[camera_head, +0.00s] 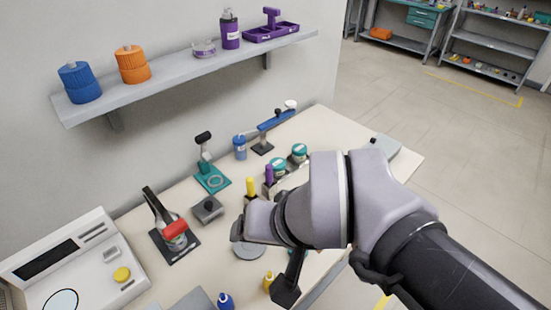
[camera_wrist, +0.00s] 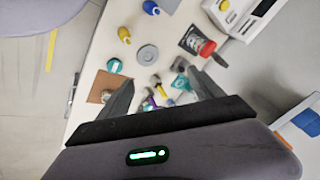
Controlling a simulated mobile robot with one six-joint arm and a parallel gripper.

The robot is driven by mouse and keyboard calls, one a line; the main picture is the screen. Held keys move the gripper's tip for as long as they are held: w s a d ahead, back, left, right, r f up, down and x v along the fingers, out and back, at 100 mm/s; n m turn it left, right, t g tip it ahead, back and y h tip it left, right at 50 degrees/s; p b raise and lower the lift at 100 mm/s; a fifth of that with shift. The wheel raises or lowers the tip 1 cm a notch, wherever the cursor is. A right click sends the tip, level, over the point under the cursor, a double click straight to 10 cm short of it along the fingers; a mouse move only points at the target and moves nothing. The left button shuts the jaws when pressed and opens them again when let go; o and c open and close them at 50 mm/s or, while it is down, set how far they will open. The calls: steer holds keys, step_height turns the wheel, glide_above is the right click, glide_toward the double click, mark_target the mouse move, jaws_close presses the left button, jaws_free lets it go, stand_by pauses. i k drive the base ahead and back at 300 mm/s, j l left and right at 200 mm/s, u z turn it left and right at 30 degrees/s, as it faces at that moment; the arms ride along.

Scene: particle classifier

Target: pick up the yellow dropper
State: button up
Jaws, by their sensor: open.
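A slim yellow-topped dropper (camera_head: 251,187) stands upright beside a purple-topped one (camera_head: 269,175), partly hidden by my arm. In the wrist view the yellow one (camera_wrist: 157,82) shows between my fingers, with the purple one (camera_wrist: 150,103) close by. A small yellow bottle (camera_head: 268,282) stands near the front edge; it also shows in the wrist view (camera_wrist: 124,35). I cannot tell for sure which yellow item is the task's dropper. My gripper (camera_wrist: 161,76) is open and empty, above the table. In the head view only a dark finger (camera_head: 287,284) shows.
A grey disc (camera_head: 249,248), a small grey device (camera_head: 207,208), a teal stand (camera_head: 212,180) and a red-topped clamp stand (camera_head: 175,230) crowd the table. A wall shelf (camera_head: 180,83) hangs behind.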

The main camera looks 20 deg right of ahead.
mark_target(267, 279)
steer(key=k+z, duration=0.2)
steer(key=z, duration=0.2)
steer(key=k+z, duration=0.2)
steer(key=z, duration=0.25)
